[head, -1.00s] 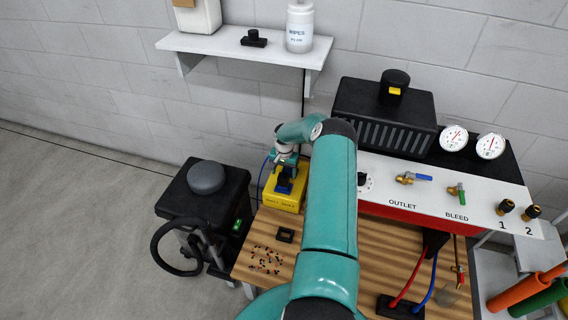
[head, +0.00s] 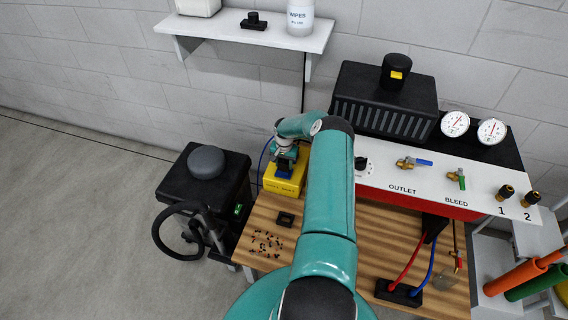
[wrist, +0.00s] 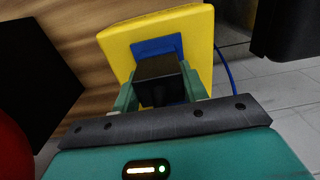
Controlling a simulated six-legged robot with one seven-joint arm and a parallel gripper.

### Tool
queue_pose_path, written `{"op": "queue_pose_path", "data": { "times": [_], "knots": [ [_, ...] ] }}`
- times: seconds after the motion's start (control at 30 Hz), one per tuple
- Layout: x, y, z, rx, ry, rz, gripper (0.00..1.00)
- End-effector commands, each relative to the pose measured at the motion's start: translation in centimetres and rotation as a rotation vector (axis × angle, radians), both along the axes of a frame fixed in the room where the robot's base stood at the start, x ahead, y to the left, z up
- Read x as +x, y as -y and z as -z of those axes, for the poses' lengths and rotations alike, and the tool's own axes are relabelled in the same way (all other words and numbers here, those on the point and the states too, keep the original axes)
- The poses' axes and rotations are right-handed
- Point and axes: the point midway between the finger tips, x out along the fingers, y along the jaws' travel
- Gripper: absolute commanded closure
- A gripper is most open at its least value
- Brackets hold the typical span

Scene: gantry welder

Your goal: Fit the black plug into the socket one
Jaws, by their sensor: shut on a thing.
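My gripper (wrist: 158,92) is shut on a black block-shaped plug (wrist: 161,72), with a teal finger on each side of it. The plug is in front of a blue square (wrist: 146,47) on a yellow box (wrist: 118,40); I cannot tell whether they touch.
The wooden table (head: 334,252) holds a small black square piece (head: 286,219), scattered small bits (head: 266,243) and a black block (head: 398,292) with red and blue hoses. The panel has OUTLET (head: 412,163) and BLEED (head: 457,180) valves.

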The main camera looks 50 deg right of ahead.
Motion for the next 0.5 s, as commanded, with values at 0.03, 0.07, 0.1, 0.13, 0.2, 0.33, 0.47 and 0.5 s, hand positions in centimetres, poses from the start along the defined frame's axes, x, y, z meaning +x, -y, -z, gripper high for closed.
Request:
{"op": "queue_pose_path", "data": {
  "times": [0.03,0.07,0.1,0.13,0.2,0.33,0.47,0.5],
  "knots": [
    [0.01,0.0,0.0,0.0,0.0,0.0,0.85],
    [0.01,0.0,0.02,0.0,0.0,0.0,0.85],
    [0.01,0.0,0.06,0.0,0.0,0.0,0.85],
    [0.01,-0.01,0.11,0.0,0.0,0.0,0.85],
    [-0.01,-0.02,0.25,0.0,0.0,0.001,0.85],
    [-0.02,-0.01,0.29,0.001,0.0,0.001,0.37],
    [-0.02,-0.01,0.27,0.001,0.0,0.001,0.31],
    [-0.02,-0.01,0.27,0.0,0.0,0.0,0.31]
  ]
}}
